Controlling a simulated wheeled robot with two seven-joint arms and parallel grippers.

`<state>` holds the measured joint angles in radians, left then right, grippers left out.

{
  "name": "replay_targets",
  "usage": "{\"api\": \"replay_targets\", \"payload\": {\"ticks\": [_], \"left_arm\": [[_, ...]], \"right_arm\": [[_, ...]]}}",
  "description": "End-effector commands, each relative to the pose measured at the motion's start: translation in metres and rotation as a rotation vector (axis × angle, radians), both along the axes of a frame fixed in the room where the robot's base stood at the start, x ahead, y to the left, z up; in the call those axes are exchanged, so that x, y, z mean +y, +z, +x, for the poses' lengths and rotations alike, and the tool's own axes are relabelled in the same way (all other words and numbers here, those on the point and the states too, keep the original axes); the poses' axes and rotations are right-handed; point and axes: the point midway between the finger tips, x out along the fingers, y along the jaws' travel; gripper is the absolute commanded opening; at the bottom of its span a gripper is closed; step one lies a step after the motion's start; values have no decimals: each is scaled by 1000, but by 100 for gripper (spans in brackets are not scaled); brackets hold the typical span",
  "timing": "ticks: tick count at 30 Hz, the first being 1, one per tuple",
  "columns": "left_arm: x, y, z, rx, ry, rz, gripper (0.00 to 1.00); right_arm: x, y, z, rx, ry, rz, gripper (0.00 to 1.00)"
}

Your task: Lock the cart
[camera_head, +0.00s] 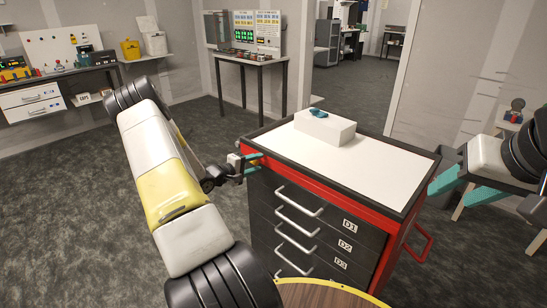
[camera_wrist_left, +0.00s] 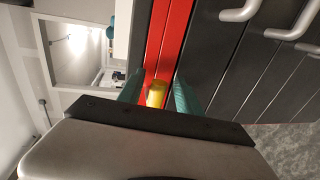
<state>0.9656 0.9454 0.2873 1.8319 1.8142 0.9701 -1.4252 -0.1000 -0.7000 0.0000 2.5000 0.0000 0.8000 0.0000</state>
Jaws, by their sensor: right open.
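The cart (camera_head: 395,172) has a white top, a red and black frame and black drawers labelled D1, D2 and D3. My left gripper (camera_head: 253,162) is at the cart's upper left front corner. In the left wrist view, a small yellow piece (camera_wrist_left: 156,94), perhaps the lock, sits against the red frame between my left gripper's teal fingers (camera_wrist_left: 160,95). The fingers look apart, with small gaps beside the yellow piece. Whether they touch it is hard to tell. My right gripper (camera_head: 456,190) is open and empty to the right of the cart.
A white box (camera_head: 325,128) with a small teal item (camera_head: 318,113) stands on the cart top. A red handle (camera_head: 424,243) sticks out on the cart's right side. A round wooden surface (camera_head: 320,295) is at the bottom. Open carpet lies left of the cart.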

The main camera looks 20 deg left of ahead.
Motion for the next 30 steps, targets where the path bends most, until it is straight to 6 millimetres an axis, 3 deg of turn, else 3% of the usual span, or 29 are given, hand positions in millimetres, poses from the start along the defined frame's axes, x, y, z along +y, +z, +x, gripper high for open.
{"api": "replay_targets", "payload": {"ticks": [5, 18, 30], "left_arm": [[3, 2, -5, 0, 1, 0, 41], [27, 14, -65, 1, 1, 1, 41], [29, 15, -71, 0, 0, 0, 41]], "right_arm": [[0, 0, 0, 0, 0, 0, 48], [0, 0, 0, 0, 0, 0, 48], [0, 0, 0, 0, 0, 0, 48]]}}
